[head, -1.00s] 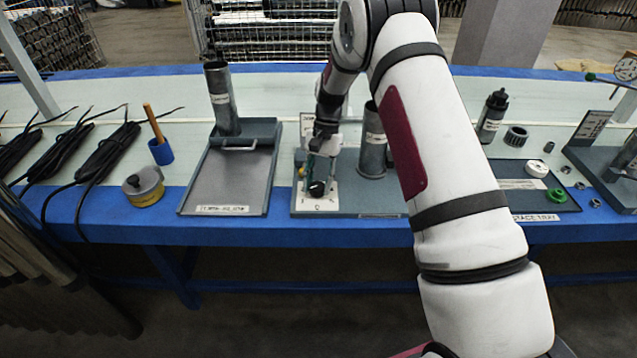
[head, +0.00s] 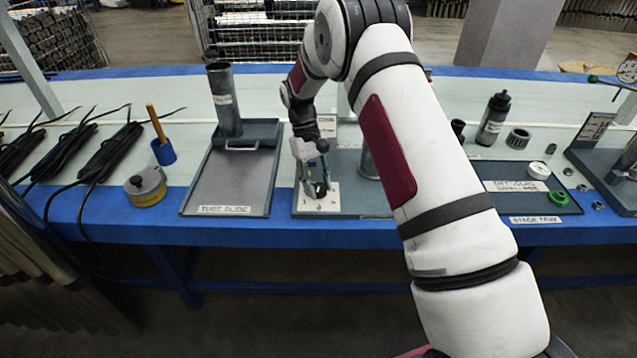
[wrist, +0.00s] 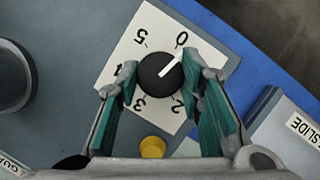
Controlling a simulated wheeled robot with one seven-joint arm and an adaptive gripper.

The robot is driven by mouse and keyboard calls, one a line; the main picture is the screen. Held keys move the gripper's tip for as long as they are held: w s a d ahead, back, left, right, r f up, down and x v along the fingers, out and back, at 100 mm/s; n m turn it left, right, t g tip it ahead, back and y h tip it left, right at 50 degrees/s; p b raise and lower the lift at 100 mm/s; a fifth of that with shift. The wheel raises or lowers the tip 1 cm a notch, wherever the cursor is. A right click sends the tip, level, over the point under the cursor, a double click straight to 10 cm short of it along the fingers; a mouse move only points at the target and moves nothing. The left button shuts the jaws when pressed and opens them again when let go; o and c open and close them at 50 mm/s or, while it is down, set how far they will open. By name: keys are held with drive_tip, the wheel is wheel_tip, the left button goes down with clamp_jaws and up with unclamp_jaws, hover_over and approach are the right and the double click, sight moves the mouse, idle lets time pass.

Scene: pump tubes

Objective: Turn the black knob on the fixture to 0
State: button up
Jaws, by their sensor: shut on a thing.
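The black knob (wrist: 152,82) sits on a white dial plate (wrist: 128,58) with printed numbers on the grey fixture. In the wrist view its white pointer line points at the 0. The numbers 2, 3, 4 and 5 also show; the 1 is not visible, with a finger over that side. My gripper (wrist: 161,72) has its green-padded fingers on either side of the knob, shut on it. In the head view my gripper (head: 317,181) is tilted at the dial plate, near the fixture's front left corner.
A yellow round piece (wrist: 152,147) is close by the dial, between my fingers in the wrist view. A dark cylinder (wrist: 12,76) stands at the left there. The tube slide tray (head: 230,185) lies left of the fixture. The stage tray (head: 517,203) is right.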

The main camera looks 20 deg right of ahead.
drive_tip(key=shift+n+h, duration=0.4)
drive_tip(key=shift+n, duration=0.7)
drive_tip(key=shift+t, duration=0.3)
drive_tip(key=o, duration=1.2)
drive_tip(key=shift+c, duration=0.2)
drive_tip(key=v, duration=1.2)
drive_tip(key=shift+a, duration=0.1)
